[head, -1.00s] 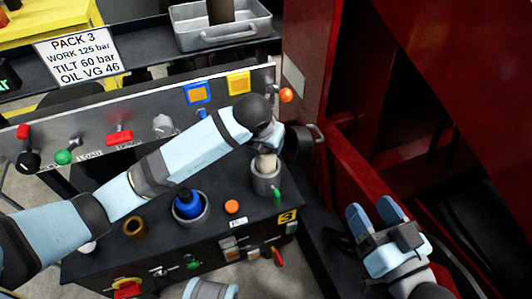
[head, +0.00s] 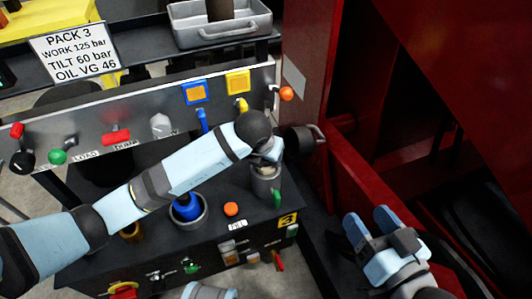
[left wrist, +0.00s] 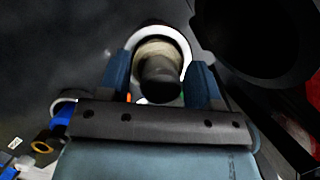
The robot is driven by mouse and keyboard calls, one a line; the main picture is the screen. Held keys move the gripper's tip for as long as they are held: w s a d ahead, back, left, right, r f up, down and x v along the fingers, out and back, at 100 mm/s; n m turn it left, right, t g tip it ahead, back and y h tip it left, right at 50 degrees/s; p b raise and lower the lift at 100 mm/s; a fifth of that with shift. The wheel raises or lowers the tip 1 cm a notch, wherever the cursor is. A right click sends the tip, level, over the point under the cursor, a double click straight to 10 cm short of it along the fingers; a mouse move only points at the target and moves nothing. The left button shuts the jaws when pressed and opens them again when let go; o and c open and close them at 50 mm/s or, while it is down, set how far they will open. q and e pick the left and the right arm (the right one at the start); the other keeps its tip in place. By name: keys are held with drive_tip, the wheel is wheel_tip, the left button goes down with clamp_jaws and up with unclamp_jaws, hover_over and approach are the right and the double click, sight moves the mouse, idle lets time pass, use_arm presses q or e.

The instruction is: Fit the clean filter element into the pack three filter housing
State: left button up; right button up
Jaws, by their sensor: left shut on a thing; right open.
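The pack three filter housing (head: 266,187) is a grey upright cup on the dark pack with the yellow 3 plate (head: 287,218). My left gripper (head: 267,156) is just above its mouth, mostly hidden by my wrist. It is shut on the pale filter element (head: 265,170), whose lower part is at the housing mouth. In the left wrist view the element (left wrist: 158,75) has a cream body and a dark end between the fingers, with the housing's pale rim (left wrist: 160,28) around it. How deep it sits I cannot tell. My right gripper (head: 370,223) is open and empty at the lower right.
A blue cap (head: 186,206) in a grey ring and an orange knob (head: 231,208) are left of the housing. A panel of levers and buttons (head: 135,112) runs behind. Red machine framework (head: 355,175) stands close on the right. A grey tray (head: 190,40) holds a brown thing.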

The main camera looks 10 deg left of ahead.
use_arm(q)
drive_tip(key=o, duration=1.4)
drive_tip(key=shift+r, duration=0.1)
